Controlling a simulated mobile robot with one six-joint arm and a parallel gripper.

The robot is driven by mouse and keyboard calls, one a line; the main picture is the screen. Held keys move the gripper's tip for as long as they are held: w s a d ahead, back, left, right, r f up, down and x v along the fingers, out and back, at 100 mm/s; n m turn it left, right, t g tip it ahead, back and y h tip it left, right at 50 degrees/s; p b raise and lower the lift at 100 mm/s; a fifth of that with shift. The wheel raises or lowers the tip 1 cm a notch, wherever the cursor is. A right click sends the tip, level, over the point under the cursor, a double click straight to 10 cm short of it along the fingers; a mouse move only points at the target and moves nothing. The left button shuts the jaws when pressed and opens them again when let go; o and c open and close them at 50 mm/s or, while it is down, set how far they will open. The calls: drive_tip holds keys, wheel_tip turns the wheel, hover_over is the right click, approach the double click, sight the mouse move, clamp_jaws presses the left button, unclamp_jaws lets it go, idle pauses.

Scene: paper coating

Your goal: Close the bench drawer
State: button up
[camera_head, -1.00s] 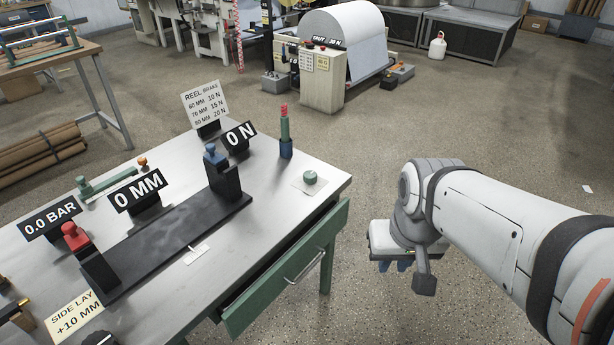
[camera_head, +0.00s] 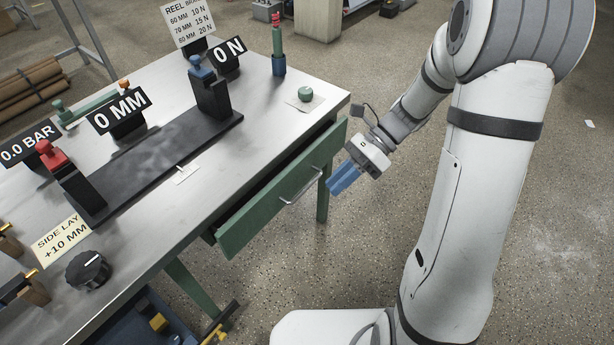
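The bench drawer (camera_head: 258,212) has a green front with a silver bar handle (camera_head: 303,186). It stands pulled out from under the bench top (camera_head: 262,150), with a dark gap showing between its front and the bench edge. My gripper (camera_head: 338,184) has blue fingers and is just right of the drawer's right end, pointing down and left towards the drawer side. It looks apart from the handle and holds nothing that I can see. The fingers appear close together, but I cannot tell whether they are fully shut. The drawer's inside is mostly hidden.
The bench carries a black bar (camera_head: 150,160), a red-topped block, a blue-topped block, a black knob (camera_head: 88,270), a green button (camera_head: 305,94) and several signs. A green bench leg (camera_head: 322,203) stands near my gripper. Speckled floor to the right is free.

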drive_tip(key=w+f+m+y+b, duration=0.3)
drive_tip(key=w+f+m+y, duration=0.25)
drive_tip(key=f+m, duration=0.3)
drive_tip(key=m+t+y+b, duration=0.2)
drive_tip(key=m+t+y, duration=0.15)
drive_tip(key=m, duration=0.35)
approach(306, 187)
drive_tip(key=a+f, duration=0.1)
drive_tip(key=a, duration=0.2)
drive_tip(key=shift+y, duration=0.4)
drive_tip(key=a, duration=0.4)
drive_tip(key=s+a+r, duration=0.1)
drive_tip(key=a, duration=0.2)
drive_tip(key=shift+b, duration=0.35)
drive_tip(key=shift+d, duration=0.1)
clamp_jaws()
